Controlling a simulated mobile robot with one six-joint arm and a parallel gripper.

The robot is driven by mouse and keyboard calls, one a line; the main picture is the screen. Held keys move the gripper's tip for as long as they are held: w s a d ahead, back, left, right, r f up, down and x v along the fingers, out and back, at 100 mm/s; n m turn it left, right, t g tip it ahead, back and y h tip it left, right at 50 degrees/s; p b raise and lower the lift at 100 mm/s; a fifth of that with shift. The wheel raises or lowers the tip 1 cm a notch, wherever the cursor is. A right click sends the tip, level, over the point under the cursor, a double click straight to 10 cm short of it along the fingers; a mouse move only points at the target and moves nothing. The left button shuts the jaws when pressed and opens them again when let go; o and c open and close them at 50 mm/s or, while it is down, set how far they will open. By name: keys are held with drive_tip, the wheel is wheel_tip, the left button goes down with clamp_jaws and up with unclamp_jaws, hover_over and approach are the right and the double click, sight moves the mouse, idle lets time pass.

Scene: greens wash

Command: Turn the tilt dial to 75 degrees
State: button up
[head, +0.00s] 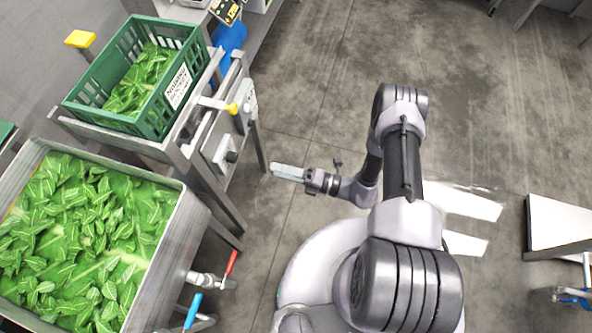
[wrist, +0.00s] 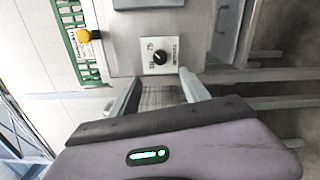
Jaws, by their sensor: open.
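The tilt dial is a black round knob (wrist: 160,57) on a white plate with small markings, ahead of my gripper in the wrist view. In the head view the dial (head: 231,156) shows small on the grey side panel of the crate stand. Its pointer setting is too small to read surely. My gripper (wrist: 158,84) is open and empty, its two fingers on either side below the dial in the picture. In the head view my gripper (head: 275,169) is right of the panel, with a gap between them.
A green crate of leaves (head: 165,109) sits on the stand. A yellow-ended lever (head: 231,108) sticks out above the dial; its yellow knob (wrist: 83,36) shows in the wrist view. A steel sink full of leaves (head: 168,232) stands at lower left. Open floor (head: 310,100) lies right.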

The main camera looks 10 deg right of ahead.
drive_tip(key=v, duration=0.5)
wheel_tip(320, 180, up, 25)
drive_tip(key=n+g+h, duration=0.5)
drive_tip(key=n+g, duration=0.4)
drive_tip(key=n, duration=1)
drive_tip(key=s+d+r+n+t+h, duration=0.2)
drive_tip(key=s+r+n+t+h, duration=0.2)
drive_tip(key=r+n, duration=0.3)
drive_tip(key=s+d+r+n+t+h, duration=0.3)
drive_tip(key=s+r+n+h, duration=0.2)
drive_tip(key=r+n, duration=0.3)
wheel_tip(320, 180, up, 2)
drive_tip(key=shift+s+d+r+t+h, duration=0.15)
drive_tip(key=shift+s+d+t+h, duration=0.2)
drive_tip(key=shift+s, duration=0.4)
drive_tip(key=shift+a, duration=0.1)
